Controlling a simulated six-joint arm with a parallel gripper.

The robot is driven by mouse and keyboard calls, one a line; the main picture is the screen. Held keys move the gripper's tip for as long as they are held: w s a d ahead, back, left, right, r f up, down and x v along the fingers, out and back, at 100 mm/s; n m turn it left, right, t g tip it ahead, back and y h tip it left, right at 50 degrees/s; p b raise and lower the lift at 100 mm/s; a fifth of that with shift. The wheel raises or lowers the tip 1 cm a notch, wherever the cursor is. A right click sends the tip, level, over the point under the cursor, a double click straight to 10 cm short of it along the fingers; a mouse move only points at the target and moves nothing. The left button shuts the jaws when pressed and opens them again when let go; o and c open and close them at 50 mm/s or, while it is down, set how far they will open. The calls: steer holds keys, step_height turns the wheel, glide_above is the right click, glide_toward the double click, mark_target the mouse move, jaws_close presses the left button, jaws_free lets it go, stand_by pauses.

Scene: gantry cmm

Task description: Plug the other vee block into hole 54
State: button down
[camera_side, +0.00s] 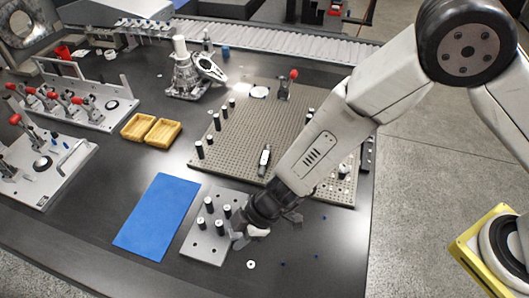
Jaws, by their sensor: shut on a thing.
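My gripper (246,240) is low at the right edge of a small grey plate (205,250), shut on a small part that its fingers mostly hide. I cannot tell whether that part is a vee block. Several black posts with pale tops, such as one black post (219,227), stand upright on the small plate. The large perforated plate (245,125) lies behind, partly covered by my arm. A black and silver piece (265,160) stands on it. Hole numbers are too small to read, so I cannot pick out hole 54.
A blue mat (157,215) lies left of the small plate, with yellow trays (163,132) behind it. A red-tipped clamp (286,84) and several posts stand on the perforated plate. A small white ring (251,265) lies near the gripper. The front table is mostly clear.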

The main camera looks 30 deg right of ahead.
steer(key=w+d+f+m+t, duration=0.1)
steer(key=w+d+m, duration=0.1)
steer(key=w+d, duration=0.65)
steer(key=w+d+f+m+t, duration=0.1)
steer(key=w+d, duration=0.5)
steer(key=d, duration=0.5)
steer(key=w+d+f+m, duration=0.1)
steer(key=d, duration=1.2)
steer(key=w+d+f+m+t+h, duration=0.1)
steer(key=d+m, duration=0.1)
steer(key=d, duration=1.1)
steer(key=shift+w+d+f+m+t, duration=0.15)
steer(key=shift+d+f+m+t, duration=0.15)
steer(key=shift+d, duration=0.1)
steer(key=shift+f, duration=0.2)
steer(key=shift+f, duration=3.15)
steer(key=shift+f, duration=0.85)
